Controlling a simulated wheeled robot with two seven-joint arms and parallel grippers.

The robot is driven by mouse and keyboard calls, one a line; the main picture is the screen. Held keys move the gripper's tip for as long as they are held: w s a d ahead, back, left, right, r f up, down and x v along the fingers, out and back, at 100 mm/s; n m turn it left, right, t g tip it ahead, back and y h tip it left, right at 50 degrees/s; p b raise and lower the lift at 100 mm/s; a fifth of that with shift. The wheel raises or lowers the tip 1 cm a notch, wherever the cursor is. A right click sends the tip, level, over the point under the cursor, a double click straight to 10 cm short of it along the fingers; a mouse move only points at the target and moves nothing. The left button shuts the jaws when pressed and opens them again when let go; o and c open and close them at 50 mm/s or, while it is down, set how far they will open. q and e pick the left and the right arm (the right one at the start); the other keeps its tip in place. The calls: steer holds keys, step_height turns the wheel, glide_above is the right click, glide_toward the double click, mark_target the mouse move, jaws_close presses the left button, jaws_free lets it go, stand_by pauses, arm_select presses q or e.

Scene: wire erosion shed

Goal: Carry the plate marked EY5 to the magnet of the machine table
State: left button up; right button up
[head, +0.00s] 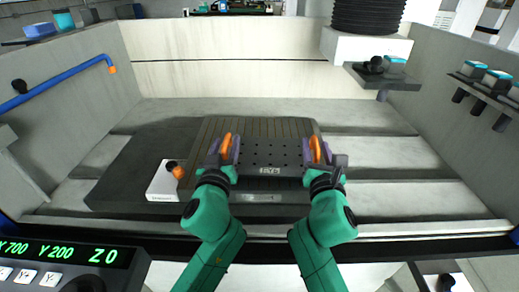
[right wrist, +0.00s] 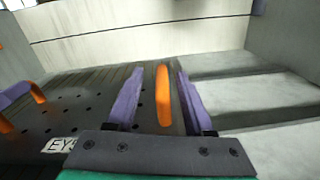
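The dark plate marked EY5 (head: 270,154) has rows of holes, a white label at its front edge and an orange handle at each end. It lies flat over the ribbed dark magnet (head: 262,127) in the middle of the machine table; I cannot tell if they touch. My left gripper (head: 225,148) is at the left handle, its purple fingers on either side of it, seemingly apart. My right gripper (head: 317,150) is around the right handle. In the right wrist view, the orange handle (right wrist: 163,95) stands between its open fingers with gaps on both sides.
A white block (head: 163,184) with a black knob stands left of the magnet. A black ribbed column (head: 367,15) with a white head hangs at the back right. A blue pipe (head: 60,80) runs along the left wall. The control panel (head: 65,262) is at front left. Pale table strips right of the magnet are clear.

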arm_select(q)
steer(key=shift+s, duration=0.1)
arm_select(e)
steer(key=shift+s+d, duration=0.1)
arm_select(q)
steer(key=s, duration=1.1)
steer(key=shift+s, duration=0.4)
arm_select(e)
steer(key=s, duration=1.2)
